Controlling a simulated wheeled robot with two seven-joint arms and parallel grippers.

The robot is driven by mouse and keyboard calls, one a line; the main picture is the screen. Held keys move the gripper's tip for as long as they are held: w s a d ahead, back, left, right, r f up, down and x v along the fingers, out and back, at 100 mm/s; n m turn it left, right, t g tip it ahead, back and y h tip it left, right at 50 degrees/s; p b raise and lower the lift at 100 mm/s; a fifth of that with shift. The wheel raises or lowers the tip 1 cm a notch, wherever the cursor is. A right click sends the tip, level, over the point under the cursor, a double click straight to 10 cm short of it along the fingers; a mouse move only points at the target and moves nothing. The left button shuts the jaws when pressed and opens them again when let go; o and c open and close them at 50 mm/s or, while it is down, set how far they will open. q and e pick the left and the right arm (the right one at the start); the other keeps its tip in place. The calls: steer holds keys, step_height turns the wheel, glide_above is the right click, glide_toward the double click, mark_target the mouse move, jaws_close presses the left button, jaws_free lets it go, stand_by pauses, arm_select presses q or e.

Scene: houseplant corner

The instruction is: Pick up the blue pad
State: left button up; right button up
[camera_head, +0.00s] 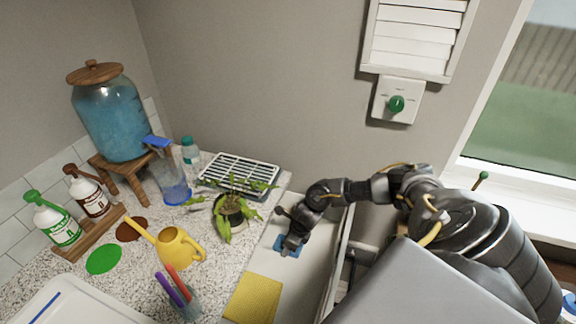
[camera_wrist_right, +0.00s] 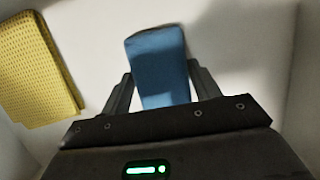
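The blue pad (camera_head: 281,243) lies on the white floor of an open drawer (camera_head: 311,268), partly covered by my right gripper (camera_head: 288,250) in the head view. In the right wrist view the blue pad (camera_wrist_right: 158,62) reaches in between the two fingers of my right gripper (camera_wrist_right: 162,82). The fingers stand apart, one on each side of the pad and very close to its edges. Whether they touch it is not clear. My left gripper is not in view.
A yellow cloth (camera_head: 252,299) lies in the drawer near the pad, and the drawer walls rise close by. A potted plant (camera_head: 230,209), a wire rack (camera_head: 240,172) and a yellow watering can (camera_head: 178,248) stand on the counter to the left.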

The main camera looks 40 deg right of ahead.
steer(key=c, duration=0.4)
steer(key=shift+r, duration=0.1)
steer(key=shift+w+r+b, duration=0.1)
steer(key=shift+r+b, duration=0.3)
steer(key=shift+r, duration=0.1)
steer(key=s+a+r, duration=0.8)
steer(key=s+r, duration=0.3)
steer(key=r, duration=0.1)
steer(key=shift+s+a, duration=0.2)
steer(key=shift+a, duration=0.05)
